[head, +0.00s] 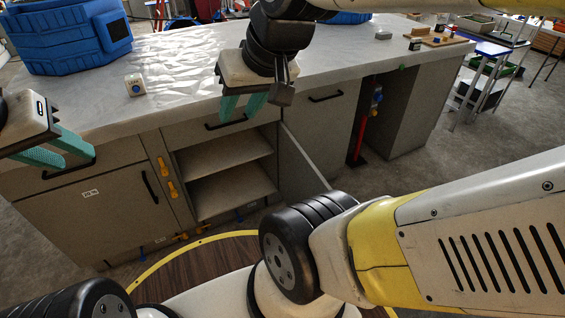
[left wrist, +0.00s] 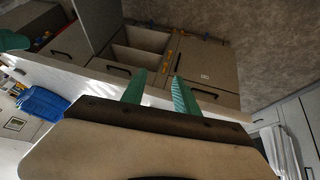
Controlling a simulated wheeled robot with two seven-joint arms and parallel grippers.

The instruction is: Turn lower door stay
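Two orange door stays sit on the upright between the closed left door (head: 85,205) and the open shelf compartment. The upper stay (head: 162,167) is above the lower stay (head: 172,190) in the head view. Small orange pieces also show in the left wrist view (left wrist: 167,56), but I cannot tell which is which. My left gripper (head: 62,150), with teal fingers, is open and empty above the left door's top edge, left of the stays. Its fingers also show in the left wrist view (left wrist: 158,92). My right gripper (head: 242,106) is open and empty before the drawer over the compartment.
The cabinet door (head: 305,165) right of the shelves (head: 230,190) stands open. More orange and blue fittings (head: 190,235) are near the floor.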

